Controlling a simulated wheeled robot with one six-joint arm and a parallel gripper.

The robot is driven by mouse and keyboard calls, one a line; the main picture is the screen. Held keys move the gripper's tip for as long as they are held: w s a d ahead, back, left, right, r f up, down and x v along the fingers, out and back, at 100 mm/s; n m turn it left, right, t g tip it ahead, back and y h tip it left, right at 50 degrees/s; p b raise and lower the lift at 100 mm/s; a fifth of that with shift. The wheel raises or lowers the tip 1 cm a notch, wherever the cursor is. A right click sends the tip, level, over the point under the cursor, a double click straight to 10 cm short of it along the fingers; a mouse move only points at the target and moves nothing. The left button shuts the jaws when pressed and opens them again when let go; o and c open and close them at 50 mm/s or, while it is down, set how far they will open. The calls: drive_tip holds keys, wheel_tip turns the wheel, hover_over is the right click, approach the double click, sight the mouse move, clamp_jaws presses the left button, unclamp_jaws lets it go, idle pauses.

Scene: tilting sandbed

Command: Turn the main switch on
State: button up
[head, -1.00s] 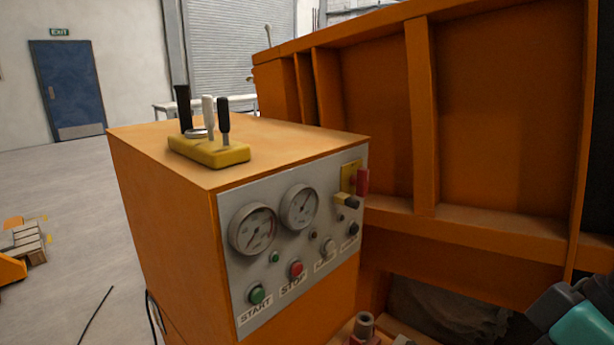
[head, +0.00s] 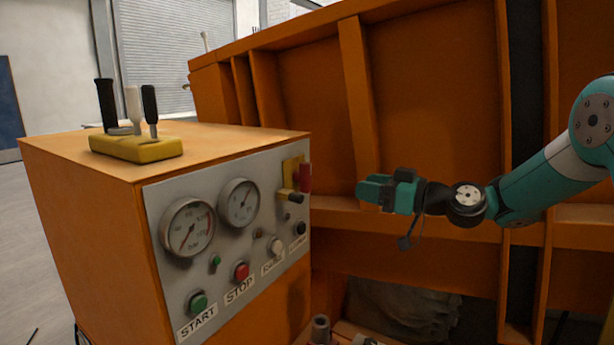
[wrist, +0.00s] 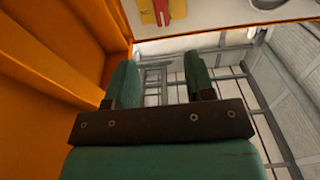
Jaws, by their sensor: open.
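The grey control panel (head: 222,290) is on the front of an orange cabinet. At its upper right is a yellow plate with a red handle (head: 305,178), which looks like the main switch. The red handle hangs about upright. It also shows in the wrist view (wrist: 176,8), at the top edge and partly cut off. My gripper (head: 364,189) is to the right of the red handle, apart from it, pointing left. In the wrist view my gripper (wrist: 160,80) has its two green fingers apart with nothing between them.
The panel also has two gauges, a green START button (head: 198,303) and a red STOP button (head: 241,271). Levers (head: 133,110) stand on the cabinet top. A ribbed orange wall (head: 420,100) rises behind my gripper.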

sight(310, 176)
drive_tip(key=p+x, duration=0.5)
drive_tip(key=x, duration=1)
drive_tip(key=shift+w+a, duration=0.1)
drive_tip(key=shift+a, duration=0.15)
drive_tip(key=shift+c, duration=0.5)
drive_tip(key=c, duration=0.7)
